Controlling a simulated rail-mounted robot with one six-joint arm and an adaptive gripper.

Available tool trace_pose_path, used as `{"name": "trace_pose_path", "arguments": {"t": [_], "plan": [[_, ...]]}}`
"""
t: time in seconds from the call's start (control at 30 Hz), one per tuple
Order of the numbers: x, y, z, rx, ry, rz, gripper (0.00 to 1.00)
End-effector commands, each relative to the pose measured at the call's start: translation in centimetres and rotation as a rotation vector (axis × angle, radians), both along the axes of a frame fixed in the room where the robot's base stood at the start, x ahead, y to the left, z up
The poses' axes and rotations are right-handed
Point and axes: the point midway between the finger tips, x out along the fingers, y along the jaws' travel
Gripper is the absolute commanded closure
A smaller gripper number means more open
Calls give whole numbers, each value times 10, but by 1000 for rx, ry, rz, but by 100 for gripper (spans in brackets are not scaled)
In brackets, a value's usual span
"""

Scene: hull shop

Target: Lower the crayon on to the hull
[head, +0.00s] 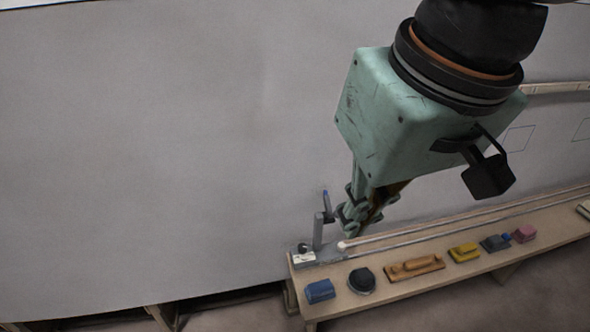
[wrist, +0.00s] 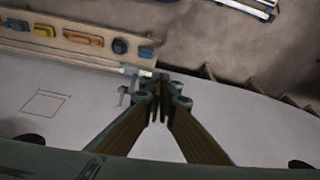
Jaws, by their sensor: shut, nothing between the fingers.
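The hull (head: 150,140) is the large pale grey surface filling the head view; it also shows in the wrist view (wrist: 240,125). A small blue upright piece (head: 325,198), probably the crayon, sits at the top of a small grey holder (head: 318,230) at the bench's left end, close against the hull. My gripper (head: 350,222) is just right of this holder, pointing down, with its fingers together and nothing seen between them. In the wrist view my fingertips (wrist: 160,88) meet beside the grey holder (wrist: 126,94). The crayon cannot be made out there.
A wooden bench (head: 440,275) runs along the hull to the right. On it lie a blue block (head: 320,291), a black round thing (head: 362,280), an orange-brown tool (head: 412,268), a yellow block (head: 464,252) and a pink block (head: 524,233). The hull left of the holder is clear.

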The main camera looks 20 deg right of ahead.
Motion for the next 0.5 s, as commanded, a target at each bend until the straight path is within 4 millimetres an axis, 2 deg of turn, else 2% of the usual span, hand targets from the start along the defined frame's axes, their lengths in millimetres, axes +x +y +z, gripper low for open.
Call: {"name": "trace_pose_path", "arguments": {"t": [0.5], "plan": [[15,-3,-12,81,140,-160,100]]}}
